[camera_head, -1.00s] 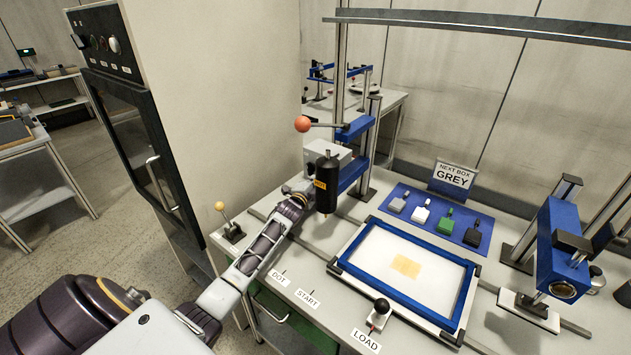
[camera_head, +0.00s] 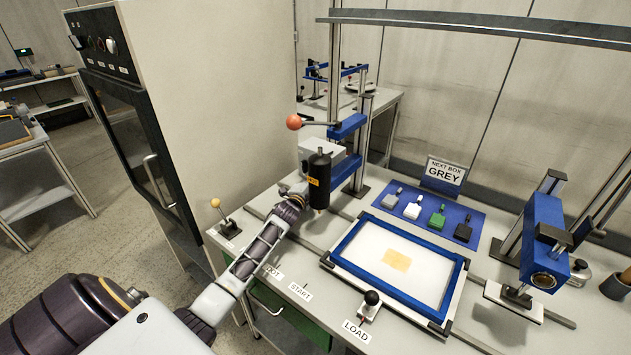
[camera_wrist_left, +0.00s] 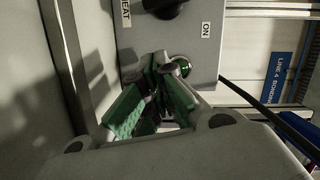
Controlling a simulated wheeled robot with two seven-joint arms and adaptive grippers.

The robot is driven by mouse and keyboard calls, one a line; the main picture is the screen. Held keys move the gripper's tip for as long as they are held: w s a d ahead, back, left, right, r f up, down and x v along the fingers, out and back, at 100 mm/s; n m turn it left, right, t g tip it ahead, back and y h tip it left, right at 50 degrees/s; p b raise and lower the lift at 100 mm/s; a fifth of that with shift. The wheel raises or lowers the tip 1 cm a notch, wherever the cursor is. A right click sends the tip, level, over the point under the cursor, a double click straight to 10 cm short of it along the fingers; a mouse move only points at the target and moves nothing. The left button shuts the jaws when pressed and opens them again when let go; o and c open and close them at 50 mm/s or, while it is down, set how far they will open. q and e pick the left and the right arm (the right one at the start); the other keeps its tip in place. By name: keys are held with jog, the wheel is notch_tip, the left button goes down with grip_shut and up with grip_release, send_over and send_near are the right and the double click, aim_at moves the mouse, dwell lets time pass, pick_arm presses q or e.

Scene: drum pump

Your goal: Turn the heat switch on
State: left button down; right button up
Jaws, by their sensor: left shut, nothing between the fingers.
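The heat switch shows in the left wrist view as a dark knob (camera_wrist_left: 165,7) at the top edge, partly cut off. It sits on a pale control box (camera_wrist_left: 205,50) between a HEAT label (camera_wrist_left: 126,13) and an ON label (camera_wrist_left: 205,30). A green lamp (camera_wrist_left: 181,66) is on the same face. My left gripper (camera_wrist_left: 161,72) is shut and empty, its green-padded fingers just below the knob and beside the lamp. I cannot tell whether they touch the face. In the head view the box (camera_head: 314,147) is partly behind a black cylinder, and the fingertips are hidden.
The black cylinder (camera_head: 319,180) hangs close beside my left wrist. A lever with an orange ball (camera_head: 294,122) is above it. A blue-framed tray (camera_head: 345,240) lies to the right. A tall cabinet (camera_head: 205,100) stands to the left. A cable (camera_wrist_left: 255,94) runs from the box.

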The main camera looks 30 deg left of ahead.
pick_arm(q)
jog(key=shift+s+d+r, duration=0.1)
jog(key=shift+s+d, duration=0.1)
jog(key=shift+s, duration=1.1)
jog(key=shift+s+d+r, duration=0.1)
jog(key=shift+s+d, duration=0.15)
jog(key=shift+s, duration=1.05)
jog(key=shift+s+d+r, duration=0.1)
jog(key=shift+s+d, duration=0.1)
jog(key=shift+s, duration=1.1)
